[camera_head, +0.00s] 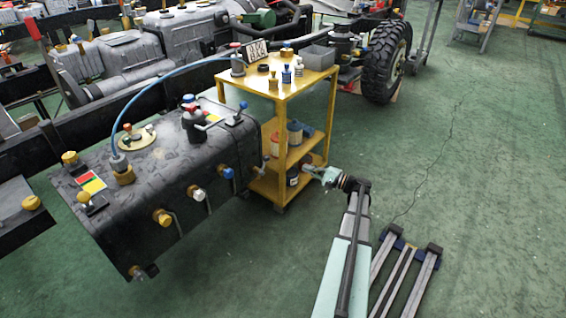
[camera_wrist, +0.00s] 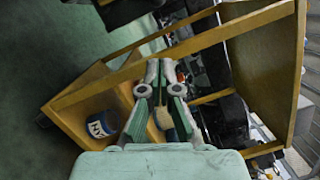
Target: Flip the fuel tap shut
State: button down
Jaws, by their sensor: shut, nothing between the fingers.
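The black fuel tank (camera_head: 150,180) lies at left in the head view. Its side carries several small fittings with levers, among them a yellow one (camera_head: 163,217), a white one (camera_head: 197,194) and a blue one (camera_head: 228,173). A dark fitting with a grey lever (camera_head: 212,124) stands on top. I cannot tell which fitting is the fuel tap. My gripper (camera_head: 311,168) is shut and empty, right of the tank and beside the lower part of the yellow cart. In the wrist view, my gripper (camera_wrist: 160,72) points towards the cart; no tap is recognisable there.
The yellow cart (camera_head: 285,88) stands between tank and wheel, with bottles and a grey bin (camera_head: 319,57) on top and cans on its shelves. It fills much of the wrist view (camera_wrist: 100,90). A blue hose (camera_head: 165,75) arches over the tank.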

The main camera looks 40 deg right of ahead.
jog(key=b, duration=0.3)
send_near(265, 162)
jog(key=w+d, duration=0.4)
jog(key=w, duration=0.2)
jog(key=shift+w+a+r+b, duration=0.15)
jog(key=shift+a+b, duration=0.1)
jog(key=shift+a, duration=0.35)
jog(key=shift+w+a+r+b, duration=0.1)
jog(key=shift+a+r+b, duration=0.1)
jog(key=shift+a, duration=0.35)
jog(key=shift+w+a+r+b, duration=0.15)
jog(key=shift+a+b, duration=0.1)
jog(key=shift+a, duration=0.35)
jog(key=shift+s, duration=0.1)
